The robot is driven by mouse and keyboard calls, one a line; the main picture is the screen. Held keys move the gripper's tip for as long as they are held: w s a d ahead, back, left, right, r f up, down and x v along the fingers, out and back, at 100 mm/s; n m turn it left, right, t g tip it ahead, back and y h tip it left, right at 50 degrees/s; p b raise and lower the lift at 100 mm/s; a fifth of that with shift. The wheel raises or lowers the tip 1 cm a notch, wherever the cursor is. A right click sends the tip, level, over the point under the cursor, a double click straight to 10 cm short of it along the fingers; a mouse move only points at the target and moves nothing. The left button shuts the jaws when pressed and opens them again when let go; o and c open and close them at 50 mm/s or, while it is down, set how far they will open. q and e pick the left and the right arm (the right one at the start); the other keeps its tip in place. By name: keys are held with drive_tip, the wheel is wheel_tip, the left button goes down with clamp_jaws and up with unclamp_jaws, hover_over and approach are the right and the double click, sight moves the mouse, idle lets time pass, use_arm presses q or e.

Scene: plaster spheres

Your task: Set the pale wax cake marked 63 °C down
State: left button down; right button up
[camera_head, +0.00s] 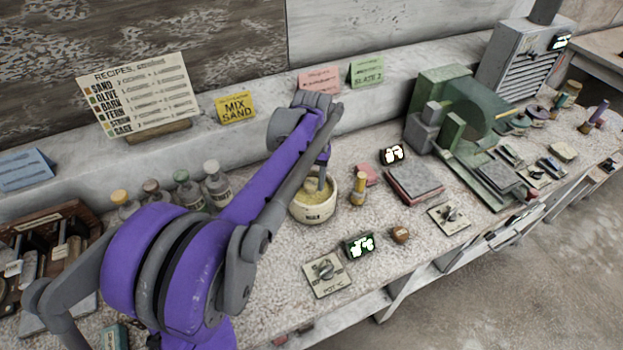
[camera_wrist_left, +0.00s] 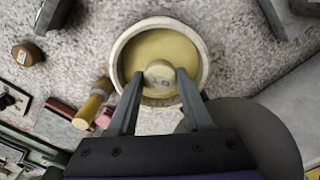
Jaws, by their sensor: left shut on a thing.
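The pale wax cake (camera_wrist_left: 158,72) is a small round cream piece with a dark mark on its face, too small to read surely. My left gripper (camera_wrist_left: 159,84) is shut on it, one grey finger at each side. The cake is over or in the mouth of a round white pot (camera_wrist_left: 119,47) with a dull yellow filling; I cannot tell whether it touches the filling. In the head view my left gripper (camera_head: 322,175) points down into the same pot (camera_head: 314,211), and the cake cannot be made out there. My right gripper is not in view.
A yellow-brown cylinder (camera_head: 358,189) stands just right of the pot. A dial plate (camera_head: 327,273), a lit display (camera_head: 360,246) and a small brown block (camera_head: 400,234) lie in front. Bottles (camera_head: 216,183) stand left behind my arm. A green machine (camera_head: 447,93) stands farther right.

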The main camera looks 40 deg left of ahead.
use_arm(q)
drive_tip(key=shift+f+b, duration=0.55)
drive_tip(key=shift+f, duration=0.45)
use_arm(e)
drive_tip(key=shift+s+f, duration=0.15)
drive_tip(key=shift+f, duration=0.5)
use_arm(q)
drive_tip(key=shift+c, duration=1.2)
unclamp_jaws()
drive_tip(key=shift+r, duration=0.1)
drive_tip(key=shift+r+p, duration=1.3)
drive_tip(key=shift+r, duration=0.65)
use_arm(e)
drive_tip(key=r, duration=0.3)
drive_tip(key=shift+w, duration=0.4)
use_arm(q)
drive_tip(key=shift+d, duration=0.1)
